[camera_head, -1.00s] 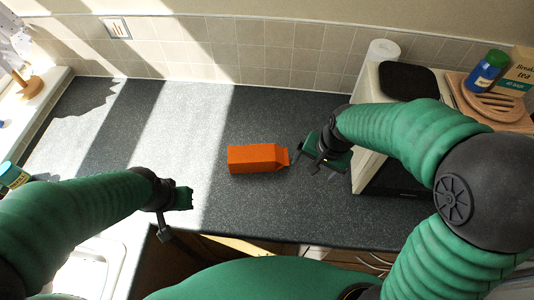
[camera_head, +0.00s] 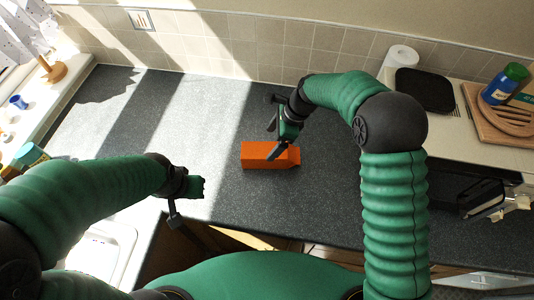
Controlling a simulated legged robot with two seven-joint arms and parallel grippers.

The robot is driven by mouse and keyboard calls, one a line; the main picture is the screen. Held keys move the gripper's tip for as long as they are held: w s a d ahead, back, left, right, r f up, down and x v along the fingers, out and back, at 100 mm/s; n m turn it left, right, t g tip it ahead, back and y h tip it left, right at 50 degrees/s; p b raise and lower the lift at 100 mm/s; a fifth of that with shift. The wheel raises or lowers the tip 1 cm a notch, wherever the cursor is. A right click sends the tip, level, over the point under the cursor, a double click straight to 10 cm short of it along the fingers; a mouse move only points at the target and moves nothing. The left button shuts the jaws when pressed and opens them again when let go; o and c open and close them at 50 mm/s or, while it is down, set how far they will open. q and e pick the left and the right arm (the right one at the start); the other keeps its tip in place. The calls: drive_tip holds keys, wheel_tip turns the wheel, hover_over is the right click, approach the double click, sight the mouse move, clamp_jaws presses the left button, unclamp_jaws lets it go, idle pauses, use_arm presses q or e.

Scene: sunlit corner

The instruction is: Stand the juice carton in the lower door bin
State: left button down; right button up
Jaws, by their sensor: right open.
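The orange juice carton (camera_head: 262,155) lies on its side on the dark speckled counter, its narrower top end pointing right. My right gripper (camera_head: 275,136) is open above the carton's far edge, with one dark finger overlapping the carton in the picture. I cannot tell whether it touches the carton; nothing is held. My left gripper (camera_head: 185,200) is over the front part of the counter, left of and apart from the carton. Its fingers are too unclear to tell open from shut. I cannot make out a lower door bin in this view.
A cream cabinet or appliance (camera_head: 440,137) stands at right, bearing a black pad (camera_head: 425,90), a wooden board (camera_head: 500,125) and a blue jar with a green lid (camera_head: 503,85). A white paper roll (camera_head: 402,57) stands behind. The sunlit counter left of the carton is clear.

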sight(267, 150)
drive_tip(key=x, duration=0.2)
drive_tip(key=p+x, duration=0.1)
drive_tip(key=x, duration=0.2)
drive_tip(key=p+x, duration=0.1)
drive_tip(key=x, duration=0.2)
drive_tip(key=shift+s+d, duration=0.15)
drive_tip(key=shift+s, duration=0.15)
drive_tip(key=shift+w+f, duration=0.1)
drive_tip(key=shift+f, duration=0.3)
drive_tip(key=shift+r, duration=0.15)
clamp_jaws()
